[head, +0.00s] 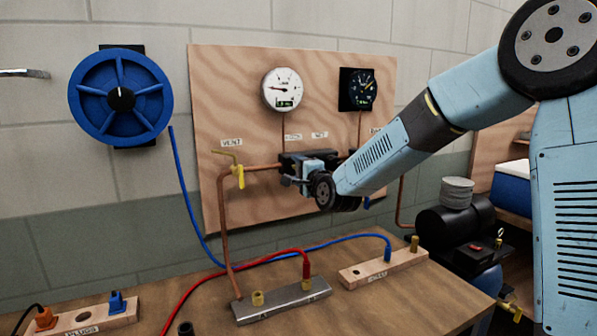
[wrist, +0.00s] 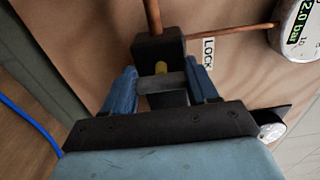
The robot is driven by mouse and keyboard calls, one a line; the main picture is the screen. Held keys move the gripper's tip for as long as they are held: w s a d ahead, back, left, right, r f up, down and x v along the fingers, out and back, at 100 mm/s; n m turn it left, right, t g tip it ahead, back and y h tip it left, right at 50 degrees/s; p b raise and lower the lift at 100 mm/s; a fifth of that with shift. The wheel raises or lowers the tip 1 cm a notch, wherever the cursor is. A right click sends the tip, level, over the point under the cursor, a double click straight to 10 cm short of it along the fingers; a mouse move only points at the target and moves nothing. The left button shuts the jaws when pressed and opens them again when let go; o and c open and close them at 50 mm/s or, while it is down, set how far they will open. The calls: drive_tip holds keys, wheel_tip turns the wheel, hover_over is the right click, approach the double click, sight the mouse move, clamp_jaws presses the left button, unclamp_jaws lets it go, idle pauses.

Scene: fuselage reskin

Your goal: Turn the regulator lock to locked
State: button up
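The regulator (head: 289,160) is a dark block on the copper pipe of the plywood panel, partly hidden by my gripper in the head view. In the wrist view the dark block (wrist: 158,50) carries a yellow mark and a grey lock bar (wrist: 161,83). A LOCK label (wrist: 208,52) is beside it. My gripper (wrist: 162,86) is at the lock, with one blue finger on each side of the bar; the bar fills the gap and appears to touch both fingers. In the head view my gripper (head: 291,181) is in front of the regulator. The lock's setting cannot be read.
A yellow vent lever (head: 238,172) is just left of my gripper. A white gauge (head: 283,89) and a black gauge (head: 358,90) are above. Blue and red hoses (head: 290,252) cross the bench below, near a metal manifold (head: 280,301). A blue reel (head: 121,96) hangs at left.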

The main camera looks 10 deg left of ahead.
drive_tip(key=c, duration=0.6)
drive_tip(key=shift+f, duration=0.1)
drive_tip(key=shift+n, duration=0.3)
drive_tip(key=n, duration=0.6)
drive_tip(key=shift+s+f, duration=0.1)
drive_tip(key=shift+f, duration=0.05)
drive_tip(key=n, duration=0.5)
drive_tip(key=shift+n, duration=0.4)
drive_tip(key=n, duration=0.5)
drive_tip(key=shift+n, duration=0.4)
drive_tip(key=o, duration=1.1)
drive_tip(key=shift+r, duration=0.2)
drive_tip(key=shift+c, duration=0.2)
